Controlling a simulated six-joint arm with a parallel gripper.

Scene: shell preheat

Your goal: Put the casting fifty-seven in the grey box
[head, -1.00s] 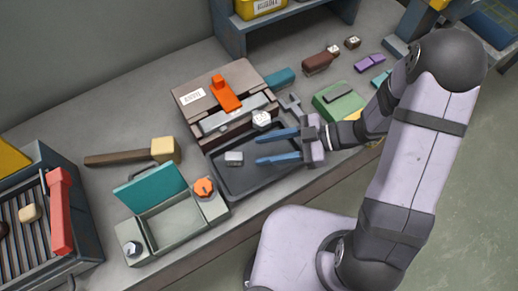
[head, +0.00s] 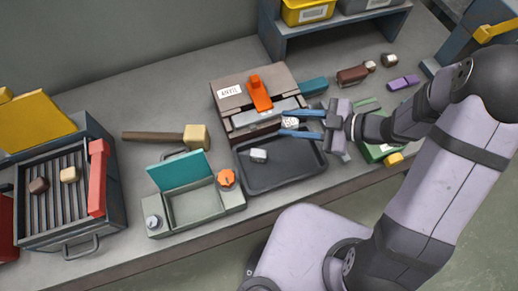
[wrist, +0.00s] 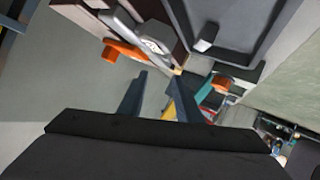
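A small pale casting with dark markings (head: 291,122) sits at the front of the brown anvil-labelled unit (head: 232,106); it also shows in the wrist view (wrist: 152,45). I cannot read its number. Another small pale block (head: 259,155) lies on the dark tray (head: 270,183). My gripper (head: 283,122) is open, its two blue fingers apart and on either side of the marked casting in the head view. In the wrist view the fingers (wrist: 155,98) are empty, with the casting beyond them. An open grey box (head: 195,208) with a teal lid stands left of the tray.
An orange lever (head: 260,92) rises from the anvil unit. A hammer (head: 165,136) lies behind the grey box. A slatted rack (head: 60,205) with brown and tan pieces and a red bar stands left. Brown and purple pieces lie at the back right.

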